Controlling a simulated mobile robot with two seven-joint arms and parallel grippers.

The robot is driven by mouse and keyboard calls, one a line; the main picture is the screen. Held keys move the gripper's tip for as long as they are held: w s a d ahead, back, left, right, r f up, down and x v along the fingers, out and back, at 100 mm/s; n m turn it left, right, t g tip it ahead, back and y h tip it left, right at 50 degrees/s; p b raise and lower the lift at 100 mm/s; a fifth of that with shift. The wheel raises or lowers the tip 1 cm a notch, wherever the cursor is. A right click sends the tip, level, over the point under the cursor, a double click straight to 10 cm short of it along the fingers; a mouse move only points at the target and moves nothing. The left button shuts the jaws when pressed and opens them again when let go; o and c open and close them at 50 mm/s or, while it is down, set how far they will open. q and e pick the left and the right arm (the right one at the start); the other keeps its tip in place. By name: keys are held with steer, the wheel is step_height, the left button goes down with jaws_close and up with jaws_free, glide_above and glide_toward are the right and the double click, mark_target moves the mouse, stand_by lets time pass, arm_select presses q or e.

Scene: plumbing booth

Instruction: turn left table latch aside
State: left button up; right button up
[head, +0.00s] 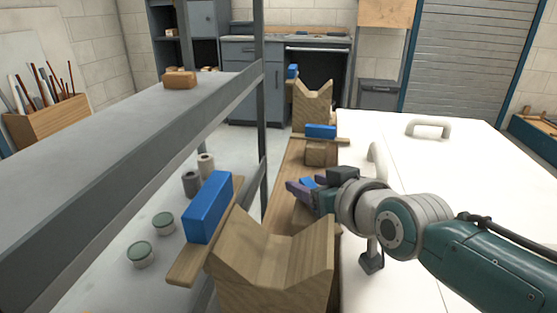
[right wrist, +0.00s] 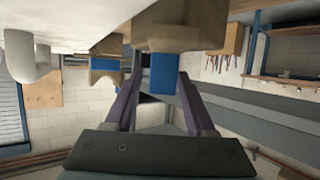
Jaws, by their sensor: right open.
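My right gripper (head: 304,187) reaches in from the right over the white table's left edge. Its purple fingers are open around or just short of a small blue block (head: 308,182), mostly hidden by the gripper in the head view. In the right wrist view the blue block (right wrist: 163,75) shows between the open fingertips (right wrist: 160,88), against a wooden block (right wrist: 180,28). I cannot tell whether the fingers touch it. Another blue block (head: 320,131) sits farther along the same edge, by a wooden block (head: 316,154). I cannot tell which is the left table latch. My left gripper is out of view.
The white table (head: 460,170) has curved handles (head: 428,127). Wooden V-notched supports (head: 275,265) stand near and far (head: 312,105). A large blue block (head: 207,207) sits on a wooden bar at left. A grey shelf (head: 110,135) with a dark post (head: 262,100) borders the left.

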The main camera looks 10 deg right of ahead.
mark_target(336, 232)
steer(key=p+v, duration=0.5)
steer(key=v, duration=0.4)
steer(key=shift+r, duration=0.1)
steer(key=shift+s+d, duration=0.15)
steer(key=shift+s, duration=0.25)
